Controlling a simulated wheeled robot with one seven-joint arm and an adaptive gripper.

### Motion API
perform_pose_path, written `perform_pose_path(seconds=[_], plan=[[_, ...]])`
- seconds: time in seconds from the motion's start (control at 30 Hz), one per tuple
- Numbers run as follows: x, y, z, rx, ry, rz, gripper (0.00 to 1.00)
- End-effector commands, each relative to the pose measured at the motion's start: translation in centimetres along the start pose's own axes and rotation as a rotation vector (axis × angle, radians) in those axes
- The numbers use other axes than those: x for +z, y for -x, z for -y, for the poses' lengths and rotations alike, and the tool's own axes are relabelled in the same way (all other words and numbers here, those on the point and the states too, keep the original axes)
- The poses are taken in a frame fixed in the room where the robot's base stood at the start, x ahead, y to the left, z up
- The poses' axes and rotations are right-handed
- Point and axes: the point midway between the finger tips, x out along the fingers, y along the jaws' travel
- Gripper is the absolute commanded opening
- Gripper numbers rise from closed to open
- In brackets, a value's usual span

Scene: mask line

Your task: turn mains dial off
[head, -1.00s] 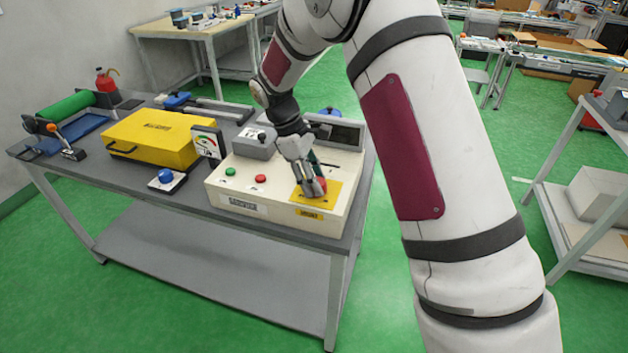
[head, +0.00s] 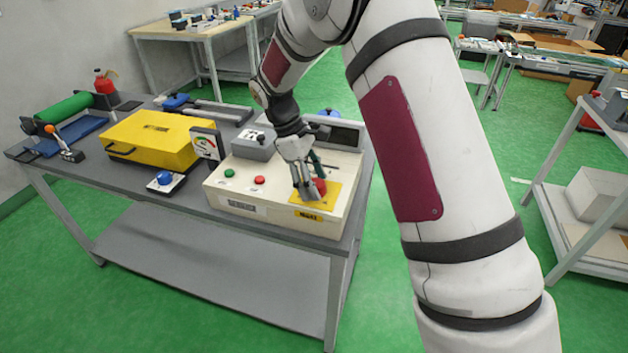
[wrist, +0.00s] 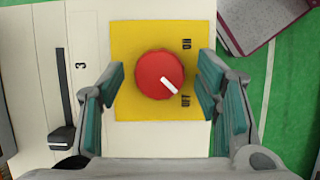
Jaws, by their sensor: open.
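The red mains dial (wrist: 152,72) sits on a yellow plate (wrist: 130,107) marked ON and OFF. Its white pointer line slants to the lower right in the wrist view, towards the OFF mark (wrist: 185,100). In the head view the dial (head: 320,185) shows at the right front of the cream control box (head: 275,208), partly hidden by my gripper. My gripper (wrist: 162,72) is open over the dial, one finger on each side, with visible gaps to it in the wrist view.
A black slider (wrist: 62,138) lies left of the plate in the wrist view. Green (head: 229,172) and red (head: 259,180) buttons, a grey block (head: 253,144) and a gauge (head: 207,145) are near the dial. A yellow case (head: 155,140) stands further left.

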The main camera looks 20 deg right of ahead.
Motion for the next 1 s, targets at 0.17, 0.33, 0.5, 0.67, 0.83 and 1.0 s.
perform_pose_path(seconds=[0.17,0.33,0.5,0.67,0.83,1.0], plan=[[-0.1,1.2,0.0,0.002,0.0,-0.002,0.58],[-0.1,4.3,-0.1,0.004,0.0,-0.004,0.58],[-0.1,7.8,-0.1,0.003,-0.001,-0.003,0.58],[-0.1,10.3,0.0,0.002,0.0,-0.002,0.58],[-0.1,11.7,0.0,0.0,0.0,-0.001,0.58],[0.0,12.0,0.0,-0.001,0.0,0.0,0.58]])
